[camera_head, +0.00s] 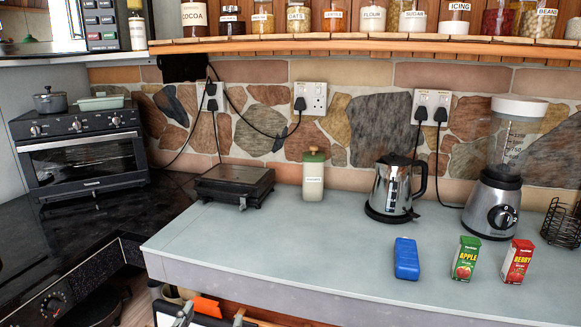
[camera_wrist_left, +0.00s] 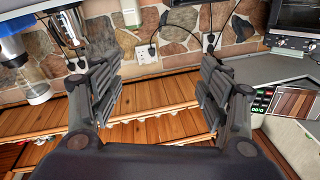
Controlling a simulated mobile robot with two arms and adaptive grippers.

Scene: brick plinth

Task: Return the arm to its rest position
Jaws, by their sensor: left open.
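My left gripper (camera_wrist_left: 160,82) shows in the left wrist view with its two dark fingers spread wide apart. It is open, and nothing is between the fingers. Behind the gap are the stone wall, a white socket and the wooden shelf, seen upside down. The gripper touches nothing that I can see. In the head view, small grey shapes show at the bottom edge; I cannot tell whether they belong to it. My right gripper is in neither view.
The grey counter (camera_head: 300,255) holds a blue block (camera_head: 406,259), an apple carton (camera_head: 466,259), a berry carton (camera_head: 517,262), a kettle (camera_head: 393,188), a blender (camera_head: 500,180), a bottle (camera_head: 313,175) and a black grill (camera_head: 234,185). A shelf (camera_head: 350,45) with jars hangs above. Its left front is clear.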

